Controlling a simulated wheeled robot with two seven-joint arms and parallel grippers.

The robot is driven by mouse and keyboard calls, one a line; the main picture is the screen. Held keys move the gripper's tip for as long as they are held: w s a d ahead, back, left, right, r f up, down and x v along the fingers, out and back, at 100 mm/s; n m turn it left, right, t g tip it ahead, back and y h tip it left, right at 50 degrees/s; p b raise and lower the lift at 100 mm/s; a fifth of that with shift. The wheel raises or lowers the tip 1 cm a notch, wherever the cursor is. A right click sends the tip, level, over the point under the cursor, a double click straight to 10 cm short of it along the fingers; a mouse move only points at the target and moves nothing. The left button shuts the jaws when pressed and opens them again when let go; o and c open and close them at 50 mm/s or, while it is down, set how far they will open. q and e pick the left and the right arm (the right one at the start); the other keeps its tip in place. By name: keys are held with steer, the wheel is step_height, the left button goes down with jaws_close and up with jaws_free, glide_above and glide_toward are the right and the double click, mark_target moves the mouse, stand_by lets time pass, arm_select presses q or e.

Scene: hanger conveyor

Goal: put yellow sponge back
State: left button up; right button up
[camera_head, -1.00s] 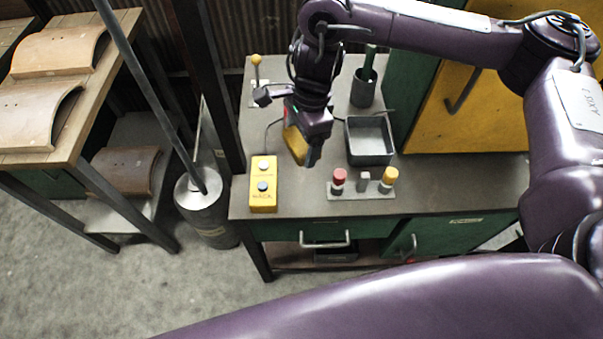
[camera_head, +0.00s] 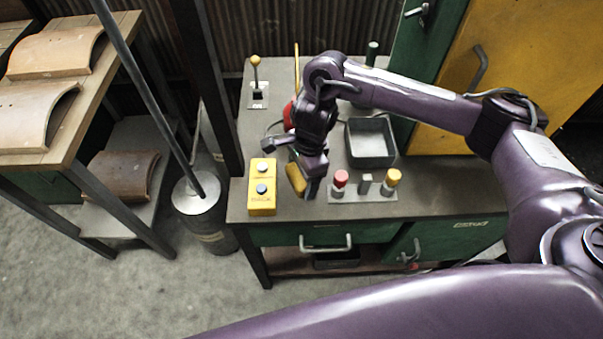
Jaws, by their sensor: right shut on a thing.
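The yellow sponge (camera_head: 296,179) is held by my right gripper (camera_head: 304,185) above the workbench's front part. The gripper is shut on it, and the sponge sticks out on the left of the fingers, tilted. It shows between the yellow two-button box and the panel with red and yellow buttons. The fingers and wrist hide part of the sponge. I cannot tell exactly how high it is above the bench top (camera_head: 430,190). My left gripper is not in view.
A dark open tray (camera_head: 370,160) stands right of the gripper. The yellow button box (camera_head: 263,187) is to the left, the button panel (camera_head: 364,195) close by on the right. A yellow-knobbed lever (camera_head: 257,75), a red round thing (camera_head: 289,115) and a yellow cabinet (camera_head: 520,80) are behind.

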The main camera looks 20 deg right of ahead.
steer(key=shift+f, duration=0.15)
steer(key=o, duration=1)
steer(key=shift+c, duration=0.2)
steer(key=shift+r, duration=0.5)
step_height(320, 180, up, 11)
steer(key=d+p, duration=0.1)
steer(key=p, duration=0.1)
steer(key=shift+d+r, duration=0.15)
steer(key=shift+d, duration=0.25)
steer(key=shift+w, duration=0.1)
